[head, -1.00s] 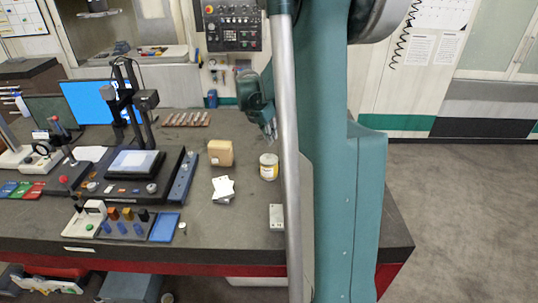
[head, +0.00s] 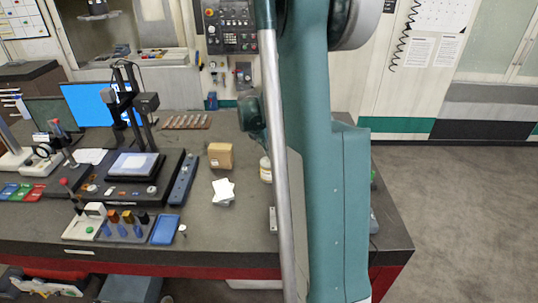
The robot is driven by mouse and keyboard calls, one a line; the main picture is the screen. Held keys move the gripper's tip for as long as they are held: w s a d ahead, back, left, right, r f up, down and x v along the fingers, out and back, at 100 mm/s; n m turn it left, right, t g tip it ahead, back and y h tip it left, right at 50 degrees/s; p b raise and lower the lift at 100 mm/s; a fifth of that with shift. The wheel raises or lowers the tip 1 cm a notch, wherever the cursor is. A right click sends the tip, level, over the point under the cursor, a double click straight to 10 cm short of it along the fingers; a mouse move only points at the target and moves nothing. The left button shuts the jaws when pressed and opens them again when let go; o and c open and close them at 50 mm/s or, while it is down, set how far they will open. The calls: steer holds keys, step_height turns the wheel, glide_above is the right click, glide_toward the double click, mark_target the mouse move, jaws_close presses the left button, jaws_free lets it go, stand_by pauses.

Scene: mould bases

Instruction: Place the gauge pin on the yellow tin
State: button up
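A pale tin with a yellowish label (head: 265,170) stands upright on the bench in the head view. Its right side is hidden behind my silver pole and teal arm. A small upright pin-like piece with a light top (head: 182,230) stands near the bench's front edge, right of the blue tray. It may be the gauge pin, but it is too small to be sure. My gripper's fingers are hidden behind my own arm, so I cannot see whether they hold anything.
A cardboard-coloured box (head: 220,155) and a stack of white cards (head: 223,191) lie left of the tin. The dark bench (head: 215,240) is clear between tray and arm.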

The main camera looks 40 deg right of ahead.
steer(key=shift+f, duration=1.2)
steer(key=shift+f, duration=0.1)
steer(key=o, duration=0.9)
steer(key=shift+r, duration=0.2)
steer(key=shift+b+v, duration=0.3)
steer(key=shift+v, duration=5.6)
